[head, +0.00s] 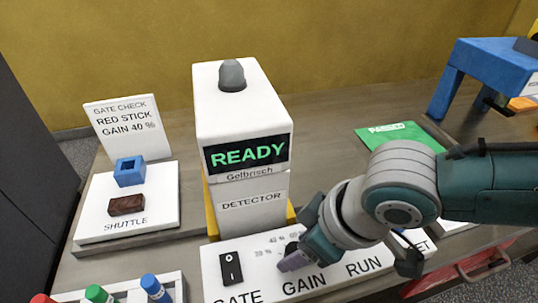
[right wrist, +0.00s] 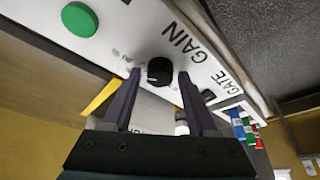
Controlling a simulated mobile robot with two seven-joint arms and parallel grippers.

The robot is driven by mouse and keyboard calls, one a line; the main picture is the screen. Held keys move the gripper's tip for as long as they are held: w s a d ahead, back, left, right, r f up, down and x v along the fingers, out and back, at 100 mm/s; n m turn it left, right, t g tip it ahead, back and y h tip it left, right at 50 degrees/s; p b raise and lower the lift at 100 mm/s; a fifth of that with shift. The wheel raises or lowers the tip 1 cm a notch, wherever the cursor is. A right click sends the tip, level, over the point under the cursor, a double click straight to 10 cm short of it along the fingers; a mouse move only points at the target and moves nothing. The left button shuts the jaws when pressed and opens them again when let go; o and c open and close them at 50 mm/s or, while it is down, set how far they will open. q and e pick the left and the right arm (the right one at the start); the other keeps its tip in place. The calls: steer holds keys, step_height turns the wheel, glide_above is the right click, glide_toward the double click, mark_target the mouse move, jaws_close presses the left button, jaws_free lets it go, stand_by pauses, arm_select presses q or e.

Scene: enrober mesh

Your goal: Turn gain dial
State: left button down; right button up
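The gain dial (right wrist: 160,71) is a round black knob with a light mark, on the white control panel (right wrist: 205,50) above the word GAIN. In the head view my right gripper (head: 291,258) reaches down over the GAIN part of the panel (head: 218,285) and mostly hides the dial. In the right wrist view its two dark fingers (right wrist: 158,76) are apart, with the dial between their tips and gaps beside it. I cannot tell whether they touch it. My left gripper is out of view. The sign (head: 123,125) reads "GATE CHECK RED STICK GAIN 40 %".
A black rocker switch (head: 231,268) sits above GATE, left of the dial. A green button (right wrist: 79,19) is on its other side. The white detector (head: 240,110) showing READY stands behind the panel. Red, green and blue sticks (head: 155,289) stand at lower left.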

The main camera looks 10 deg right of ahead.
jaws_close()
stand_by(0.5)
steer(key=n+b, duration=0.1)
steer(key=n, duration=0.1)
steer(key=n+g+y+b, duration=0.1)
steer(key=n+b, duration=0.1)
steer(key=shift+w+f+b, duration=0.15)
steer(key=shift+f+b, duration=0.05)
steer(key=shift+b, duration=0.1)
steer(key=shift+d+r+n+g+y+b, duration=0.1)
steer(key=shift+n+g+y+b, duration=0.1)
steer(key=shift+n+g+b, duration=0.45)
steer(key=shift+r+n+g+y+b, duration=0.1)
steer(key=shift+n+g+y+b, duration=0.15)
steer(key=shift+n+b, duration=0.75)
steer(key=shift+n, duration=0.35)
steer(key=shift+o, duration=1.3)
jaws_free()
